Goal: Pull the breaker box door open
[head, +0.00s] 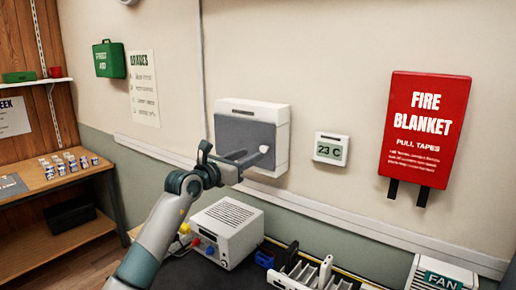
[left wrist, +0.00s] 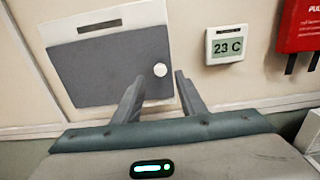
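The breaker box (head: 282,142) is a white case on the wall with a grey door (head: 240,131) that looks closed. A round white knob (head: 264,149) sits near the door's right edge. My left gripper (head: 250,157) is in front of the door's lower right part. In the left wrist view the grey door (left wrist: 100,70) is ahead and my left gripper (left wrist: 159,88) has its two fingers apart. The knob (left wrist: 160,70) shows between and slightly beyond the fingertips, and I see no contact. My right gripper is in neither view.
A thermostat (head: 331,149) and a red fire blanket case (head: 425,128) hang to the right. A white power unit (head: 228,232) stands on the bench below, beside a rack (head: 310,274) and a fan box (head: 440,274). A green first aid box (head: 110,60) hangs at left.

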